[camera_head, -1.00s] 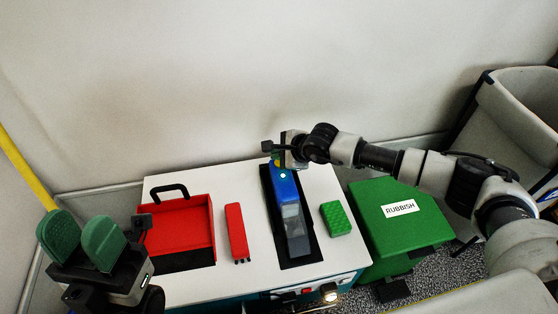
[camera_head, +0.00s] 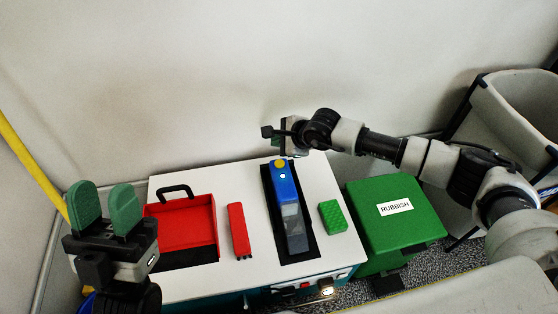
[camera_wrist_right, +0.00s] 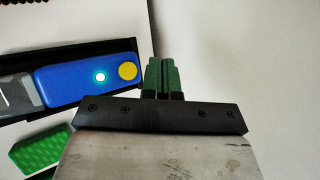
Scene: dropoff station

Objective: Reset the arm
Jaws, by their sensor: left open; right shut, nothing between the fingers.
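My right arm reaches in from the right in the head view, with its wrist above the back edge of the white station top (camera_head: 212,276). My right gripper (camera_wrist_right: 162,64) shows in the right wrist view with its green fingers together and nothing between them. It is beside the yellow-button end of the blue device (camera_head: 284,187), apart from it as far as I can see. The blue device also shows in the right wrist view (camera_wrist_right: 70,84). My left gripper (camera_head: 105,208) is open and empty at the left of the head view, its green fingers pointing up.
A red tray (camera_head: 185,226) with a black handle, a red block (camera_head: 238,231) and a green block (camera_head: 332,217) are on the station top. A green rubbish bin (camera_head: 395,235) stands at its right. A grey chair (camera_head: 515,105) stands at the far right. A wall is behind.

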